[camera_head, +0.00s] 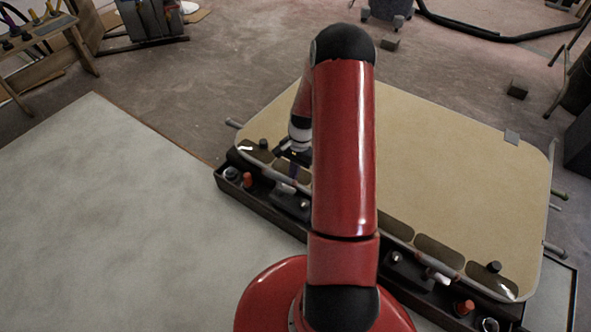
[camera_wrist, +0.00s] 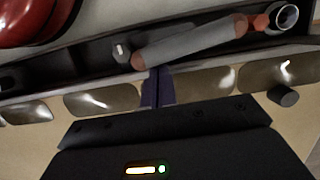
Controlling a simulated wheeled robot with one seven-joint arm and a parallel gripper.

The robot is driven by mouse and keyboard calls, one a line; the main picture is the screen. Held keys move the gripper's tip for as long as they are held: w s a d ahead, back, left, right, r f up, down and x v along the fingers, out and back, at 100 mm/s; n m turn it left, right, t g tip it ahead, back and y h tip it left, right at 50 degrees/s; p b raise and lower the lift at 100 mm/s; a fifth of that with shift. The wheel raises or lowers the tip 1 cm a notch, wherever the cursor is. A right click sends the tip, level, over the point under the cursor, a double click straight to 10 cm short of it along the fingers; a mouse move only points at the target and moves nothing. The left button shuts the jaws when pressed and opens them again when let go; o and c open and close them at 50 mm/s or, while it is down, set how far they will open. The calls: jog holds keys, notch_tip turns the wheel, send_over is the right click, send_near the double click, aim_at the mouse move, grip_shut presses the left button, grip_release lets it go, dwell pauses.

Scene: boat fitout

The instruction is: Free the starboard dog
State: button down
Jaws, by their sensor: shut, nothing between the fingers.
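My gripper (camera_head: 293,171) is at the left end of the dark rail in the head view, with its narrow dark fingers shut and empty. In the wrist view the shut fingertips (camera_wrist: 157,78) lie close to the left end of a grey dog lever (camera_wrist: 190,42) with reddish-brown ends; I cannot tell whether they touch it. The same lever shows only partly in the head view (camera_head: 284,187). A second lever (camera_head: 438,278) sits at the rail's right part. Which one is starboard is not marked. My red arm hides the middle of the rail.
A beige hatch panel (camera_head: 440,165) with rounded corners and a pale rim lies behind the dark rail (camera_head: 262,209). Orange-red pegs stand near the left lever (camera_head: 247,180) and the right one (camera_head: 465,307). A bare pale surface (camera_head: 100,210) spreads to the left.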

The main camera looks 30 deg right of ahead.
jog(key=shift+s+a+m, duration=0.1)
jog(key=shift+m, duration=0.2)
dwell(0.4)
